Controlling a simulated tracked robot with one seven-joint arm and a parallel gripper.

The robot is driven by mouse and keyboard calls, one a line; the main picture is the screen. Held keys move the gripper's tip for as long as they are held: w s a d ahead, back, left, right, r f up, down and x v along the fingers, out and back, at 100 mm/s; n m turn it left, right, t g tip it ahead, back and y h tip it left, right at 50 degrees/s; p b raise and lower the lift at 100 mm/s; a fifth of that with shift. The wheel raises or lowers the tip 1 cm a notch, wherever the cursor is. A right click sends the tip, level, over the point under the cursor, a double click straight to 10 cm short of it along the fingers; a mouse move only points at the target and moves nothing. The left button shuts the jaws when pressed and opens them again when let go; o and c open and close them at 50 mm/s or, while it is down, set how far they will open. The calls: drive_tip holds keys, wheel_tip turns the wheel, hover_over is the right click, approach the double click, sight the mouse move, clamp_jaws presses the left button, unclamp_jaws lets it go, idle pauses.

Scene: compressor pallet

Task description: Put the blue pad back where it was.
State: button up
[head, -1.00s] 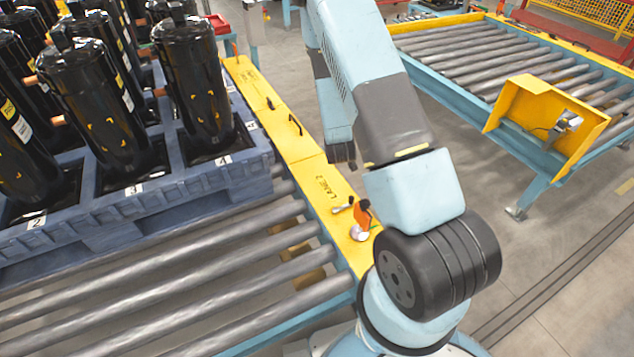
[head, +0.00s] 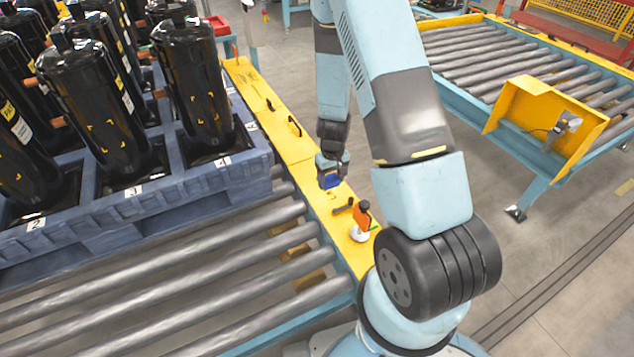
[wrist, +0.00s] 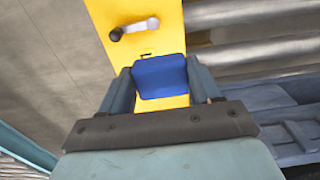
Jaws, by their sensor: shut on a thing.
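The blue pad (wrist: 160,77) sits between the two fingers of my gripper (wrist: 161,84) in the wrist view, and the gripper is shut on it. In the head view the blue pad (head: 330,181) shows below my gripper (head: 331,173), over the yellow rail (head: 345,222) beside the rollers. I cannot tell whether the pad touches the rail. In the wrist view the yellow rail (wrist: 140,20) runs beneath the pad.
A dark-knobbed lever (wrist: 134,28) and an orange tag on a white base (head: 361,222) stand on the rail close by. The blue pallet (head: 150,196) with black compressors (head: 112,100) is on the left. Bare rollers (head: 170,285) lie in front.

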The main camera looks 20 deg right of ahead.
drive_tip(key=w+f, duration=0.3)
drive_tip(key=w, duration=0.1)
drive_tip(key=w+f, duration=0.3)
drive_tip(key=w, duration=0.1)
drive_tip(key=w+d+f, duration=0.1)
drive_tip(key=w+f, duration=0.2)
drive_tip(key=w, duration=0.2)
drive_tip(key=shift+w+d+f, duration=0.1)
drive_tip(key=shift+w+f, duration=0.2)
drive_tip(key=shift+f, duration=0.35)
wheel_tip(320, 180, down, 3)
drive_tip(key=shift+r, duration=0.2)
drive_tip(key=o, duration=0.9)
drive_tip(key=shift+o, duration=0.2)
